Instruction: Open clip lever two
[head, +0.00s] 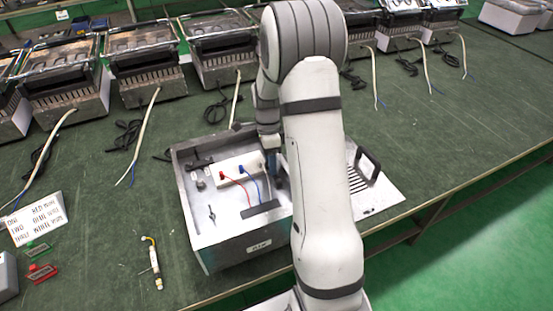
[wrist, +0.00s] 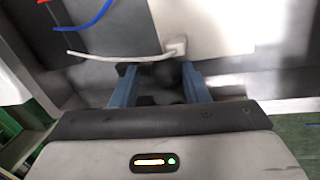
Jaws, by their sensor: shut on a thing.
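The open metal case (head: 207,243) stands on the green bench in the head view. Inside it is a white block (head: 232,164) with a red wire (head: 232,181) and a blue wire (head: 249,184). My gripper (head: 273,168) reaches down into the case at its right side, partly hidden by my arm. In the wrist view, the blue fingers of my gripper (wrist: 160,88) stand on either side of a dark rounded piece (wrist: 160,75) and are shut on it. I cannot tell whether this piece is clip lever two. A white cable end (wrist: 174,48) lies just beyond the fingers.
A slotted panel with a black handle (head: 369,166) lies right of the case. Several similar units (head: 146,62) with loose cables line the back. A printed card (head: 37,219) and a small tool (head: 154,263) lie at left. The bench's right edge is close to the panel.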

